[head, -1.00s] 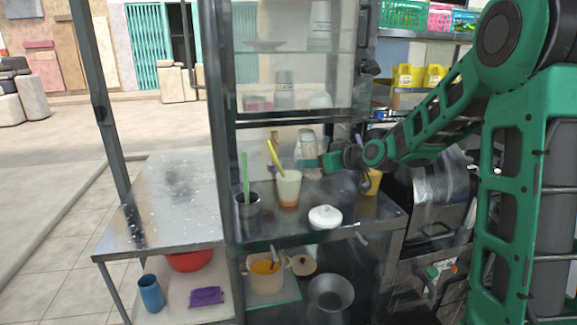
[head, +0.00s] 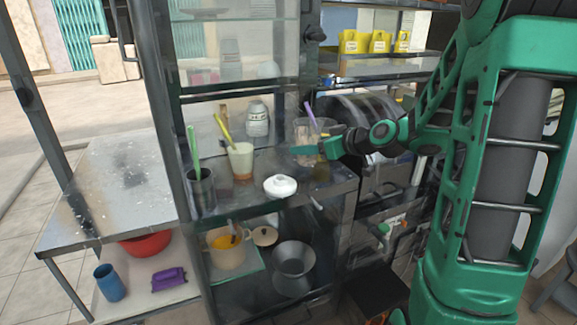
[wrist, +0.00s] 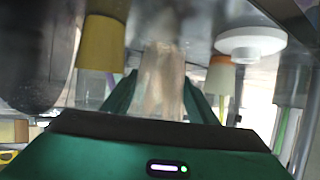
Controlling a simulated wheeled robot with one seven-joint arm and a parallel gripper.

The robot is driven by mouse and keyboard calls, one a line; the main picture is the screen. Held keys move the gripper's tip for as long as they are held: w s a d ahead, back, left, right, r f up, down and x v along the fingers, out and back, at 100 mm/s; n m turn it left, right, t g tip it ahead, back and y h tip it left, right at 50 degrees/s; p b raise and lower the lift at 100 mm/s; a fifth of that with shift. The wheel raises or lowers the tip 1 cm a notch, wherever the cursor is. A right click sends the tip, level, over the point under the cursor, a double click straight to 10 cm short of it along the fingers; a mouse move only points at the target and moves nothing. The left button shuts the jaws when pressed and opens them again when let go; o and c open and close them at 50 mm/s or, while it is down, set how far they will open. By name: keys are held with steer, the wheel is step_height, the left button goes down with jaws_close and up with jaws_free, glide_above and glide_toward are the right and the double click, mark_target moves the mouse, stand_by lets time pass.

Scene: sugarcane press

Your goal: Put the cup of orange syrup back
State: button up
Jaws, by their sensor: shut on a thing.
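My gripper (head: 306,150) is shut on a clear cup (head: 303,130), held upright over the right part of the metal counter. In the wrist view the clear cup (wrist: 163,80) sits between the fingers, brownish and see-through; I cannot tell its contents. A pale cup with an orange layer at its bottom and a yellow straw (head: 241,160) stands on the counter, left of my gripper. It also shows in the wrist view (wrist: 220,76). A yellow cup (head: 324,148), partly hidden by my gripper, stands close by at the right with a purple straw (head: 309,110).
A dark cup with a green straw (head: 202,186) stands left, and a labelled jar (head: 257,120) at the back. The press machinery (head: 365,120) is at right. The left table (head: 120,190) is mostly bare.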

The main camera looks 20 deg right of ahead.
steer(key=s+d, duration=0.1)
steer(key=s, duration=0.2)
steer(key=s+d, duration=0.1)
steer(key=s, duration=0.2)
steer(key=s+d, duration=0.1)
steer(key=s, duration=0.2)
steer(key=shift+s+d+r, duration=0.15)
steer(key=shift+d+r, duration=0.1)
steer(key=shift+d, duration=0.1)
steer(key=w+a, duration=0.2)
steer(key=w, duration=0.2)
steer(key=w+a, duration=0.2)
steer(key=w, duration=0.3)
steer(key=w+a, duration=0.2)
steer(key=w, duration=0.3)
steer(key=shift+w+a+r, duration=0.1)
steer(key=shift+w+a, duration=0.05)
steer(key=shift+a, duration=0.1)
steer(key=f, duration=0.1)
steer(key=w+f, duration=0.1)
steer(key=shift+a+f, duration=0.1)
steer(key=shift+f, duration=0.65)
steer(key=shift+s, duration=0.1)
steer(key=o, duration=0.8)
steer(key=shift+f, duration=0.1)
